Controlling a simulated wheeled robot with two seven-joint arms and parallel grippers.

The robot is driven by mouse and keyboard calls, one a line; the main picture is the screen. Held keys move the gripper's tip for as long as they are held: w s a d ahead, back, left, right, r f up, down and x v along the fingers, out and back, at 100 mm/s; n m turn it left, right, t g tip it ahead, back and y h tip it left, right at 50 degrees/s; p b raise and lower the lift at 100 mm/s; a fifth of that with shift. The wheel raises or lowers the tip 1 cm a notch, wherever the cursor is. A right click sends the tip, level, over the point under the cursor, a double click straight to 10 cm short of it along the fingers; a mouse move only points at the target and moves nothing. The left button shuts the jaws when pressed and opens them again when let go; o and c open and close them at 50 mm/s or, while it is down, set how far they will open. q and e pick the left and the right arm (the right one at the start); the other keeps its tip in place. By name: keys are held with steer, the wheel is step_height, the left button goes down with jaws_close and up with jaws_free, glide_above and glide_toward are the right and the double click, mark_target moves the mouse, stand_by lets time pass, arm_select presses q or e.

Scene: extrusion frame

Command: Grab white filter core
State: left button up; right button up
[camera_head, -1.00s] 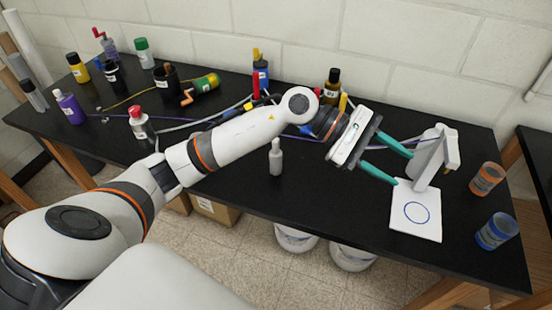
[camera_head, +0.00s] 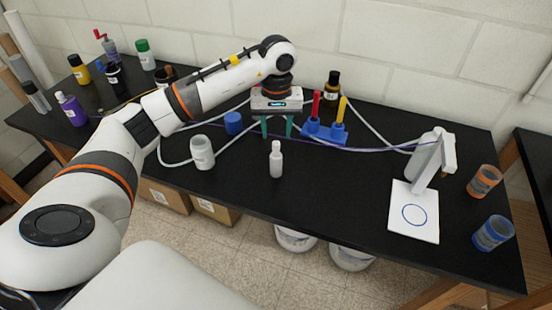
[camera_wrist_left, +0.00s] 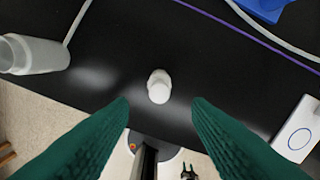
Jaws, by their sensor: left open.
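A small white bottle-shaped piece with a narrower top, which I take for the white filter core (camera_head: 276,161), stands upright on the black table. My left gripper (camera_head: 277,129) points down just behind it, open and empty, with its green fingers apart. In the left wrist view the white piece (camera_wrist_left: 159,86) is seen from above, between and just beyond the two fingertips (camera_wrist_left: 162,104), with no finger touching it.
A white open jar (camera_head: 202,153) and a blue cap (camera_head: 233,123) stand to the left. A blue holder (camera_head: 324,131) with red and yellow pieces is right of the gripper. A white stand (camera_head: 416,222) is further right. Cables cross behind; the table's front edge is close.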

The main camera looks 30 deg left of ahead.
mark_target(276, 143)
arm_select(q)
step_height(276, 143, down, 6)
steer(key=shift+a+r+p, duration=0.1)
steer(key=shift+r+p, duration=0.15)
steer(key=shift+p, duration=0.9)
steer(key=shift+f, duration=0.2)
jaws_close()
